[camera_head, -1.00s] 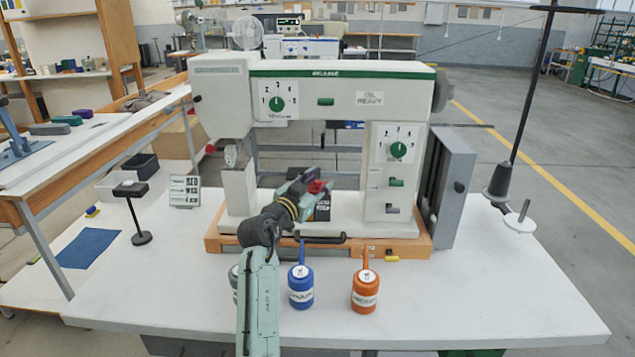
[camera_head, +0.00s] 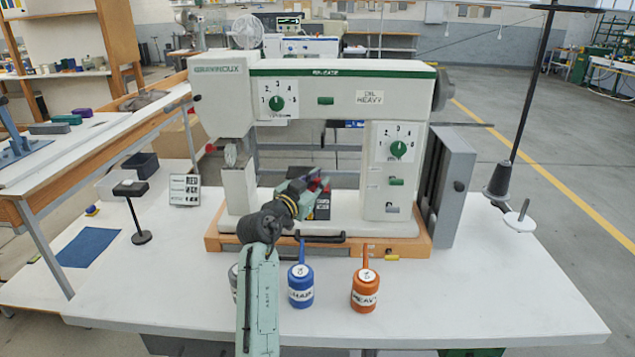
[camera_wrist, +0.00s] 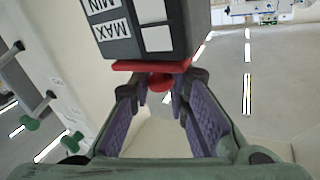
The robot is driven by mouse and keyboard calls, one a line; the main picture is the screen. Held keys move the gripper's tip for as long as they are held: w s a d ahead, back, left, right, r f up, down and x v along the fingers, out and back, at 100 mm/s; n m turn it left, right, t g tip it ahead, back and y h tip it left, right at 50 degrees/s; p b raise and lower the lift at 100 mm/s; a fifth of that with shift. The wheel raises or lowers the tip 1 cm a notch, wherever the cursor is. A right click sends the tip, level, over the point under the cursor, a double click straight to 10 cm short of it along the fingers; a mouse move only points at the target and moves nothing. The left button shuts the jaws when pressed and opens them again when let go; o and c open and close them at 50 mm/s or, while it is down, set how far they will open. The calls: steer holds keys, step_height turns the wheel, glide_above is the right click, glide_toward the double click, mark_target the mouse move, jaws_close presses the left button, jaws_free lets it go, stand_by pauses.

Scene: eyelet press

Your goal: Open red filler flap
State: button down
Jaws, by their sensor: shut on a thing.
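The red filler flap (camera_wrist: 125,66) lies across the end of a dark grey box (camera_wrist: 120,48) marked MIN and MAX, which appears upside down in the wrist view. A rounded red knob (camera_wrist: 160,83) projects from the flap. My gripper (camera_wrist: 160,88) has its purple-padded fingers on either side of the knob and is shut on it. In the head view, the dark box (camera_head: 323,207) stands on the machine bed under the arm of the white machine (camera_head: 340,95). My gripper (camera_head: 313,184) is at its top and partly hides the red flap.
A blue bottle (camera_head: 301,290) and an orange bottle (camera_head: 365,293) stand in front of the machine, near my arm. A grey bottle is mostly hidden behind my arm. The machine's upper arm passes above the box. The table's right front (camera_head: 490,310) is clear.

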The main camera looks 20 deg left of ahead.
steer(key=r+g, duration=0.1)
steer(key=w+n+g, duration=0.1)
steer(key=g, duration=0.1)
steer(key=shift+a+r+n+g+p, duration=0.15)
steer(key=shift+r+n+g+p, duration=0.15)
steer(key=shift+r+p, duration=0.1)
steer(key=g, duration=0.1)
steer(key=w+n+g, duration=0.1)
steer(key=shift+a+r+g, duration=0.15)
steer(key=shift+r+g, duration=0.15)
steer(key=shift+w+a+n+g, duration=0.1)
steer(key=shift+w+n+g, duration=0.25)
steer(key=shift+g, duration=0.45)
steer(key=c, duration=1.5)
jaws_free()
steer(key=v, duration=1.2)
steer(key=shift+w+r, duration=0.1)
